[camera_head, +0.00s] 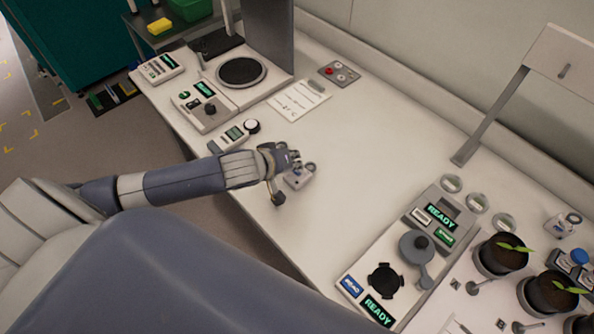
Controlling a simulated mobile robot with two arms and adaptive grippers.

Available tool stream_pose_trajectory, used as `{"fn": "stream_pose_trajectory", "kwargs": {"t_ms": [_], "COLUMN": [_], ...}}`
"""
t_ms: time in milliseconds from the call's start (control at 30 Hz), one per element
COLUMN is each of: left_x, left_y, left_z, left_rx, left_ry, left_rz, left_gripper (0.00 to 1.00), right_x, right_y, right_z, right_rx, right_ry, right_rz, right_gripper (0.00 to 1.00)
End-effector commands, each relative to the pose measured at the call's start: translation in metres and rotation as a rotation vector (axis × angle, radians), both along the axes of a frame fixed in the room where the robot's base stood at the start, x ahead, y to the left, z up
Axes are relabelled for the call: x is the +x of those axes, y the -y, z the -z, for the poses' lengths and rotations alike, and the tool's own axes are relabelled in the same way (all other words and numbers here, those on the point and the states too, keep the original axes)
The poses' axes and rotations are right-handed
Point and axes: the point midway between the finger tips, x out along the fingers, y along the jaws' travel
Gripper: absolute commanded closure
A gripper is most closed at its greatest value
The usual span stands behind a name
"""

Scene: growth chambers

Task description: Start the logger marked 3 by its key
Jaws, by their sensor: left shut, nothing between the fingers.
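My left gripper (283,176) reaches over the bench from the left. It is shut with nothing in it. A small pale grey device (300,178), which looks like a logger, sits on the bench right beside the gripper and is partly covered by it. I cannot tell whether they touch, and no number is readable on it. A similar small pale device (564,224) stands at the far right, behind the potted plants; its mark is also too small to read. My right gripper is out of view.
A station with green READY displays (440,217) and a grey knob stands at front right. Potted seedlings (503,254) stand to its right. Instruments (207,105), a round dark plate (241,72) and a paper sheet (298,100) are at back left. The bench middle (375,150) is clear.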

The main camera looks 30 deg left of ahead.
Motion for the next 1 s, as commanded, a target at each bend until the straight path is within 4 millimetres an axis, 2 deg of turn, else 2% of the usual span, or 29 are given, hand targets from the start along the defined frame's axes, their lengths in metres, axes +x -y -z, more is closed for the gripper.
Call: {"fn": "stream_pose_trajectory", "kwargs": {"t_ms": [433,1000], "left_x": [0.000,0.000], "left_y": [0.000,0.000], "left_z": [0.009,0.011], "left_rx": [-0.001,0.000], "left_ry": [-0.001,0.000], "left_rz": [-0.001,0.000], "left_gripper": [1.00,1.00], "right_x": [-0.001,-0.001], "right_y": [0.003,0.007], "right_z": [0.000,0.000], "right_rx": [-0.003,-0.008], "right_ry": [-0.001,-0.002], "right_rz": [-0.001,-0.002], "right_gripper": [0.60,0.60]}}
